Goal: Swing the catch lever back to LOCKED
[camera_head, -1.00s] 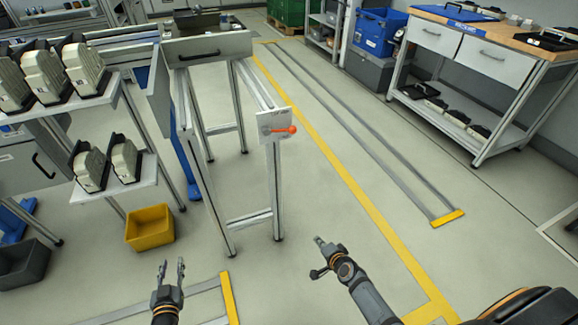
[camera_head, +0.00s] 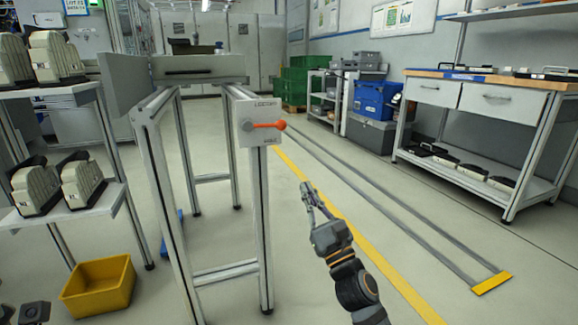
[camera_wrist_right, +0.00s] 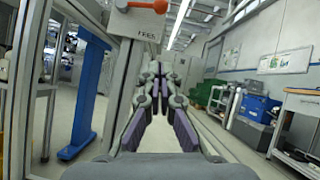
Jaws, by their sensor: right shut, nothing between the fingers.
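The catch lever (camera_head: 266,125) is an orange bar with a round orange knob, on a pale plate (camera_head: 246,137) at the near right post of the grey metal frame. It points right, about level, from a grey pivot. Small lettering sits above and below it; the lower label reads FREE in the right wrist view, where the knob (camera_wrist_right: 158,6) shows at the top edge. My right gripper (camera_head: 307,188) is shut and empty, apart from the lever, below and right of it in the picture. Dark parts at the lower left corner may be my left gripper; its jaws are unclear.
The frame's post (camera_head: 263,230) stands below the plate. A yellow bin (camera_head: 98,288) and a rack with pale units (camera_head: 83,182) are at left. A workbench (camera_head: 490,85) stands at right. Floor right of the frame is open, with a yellow line and metal rails.

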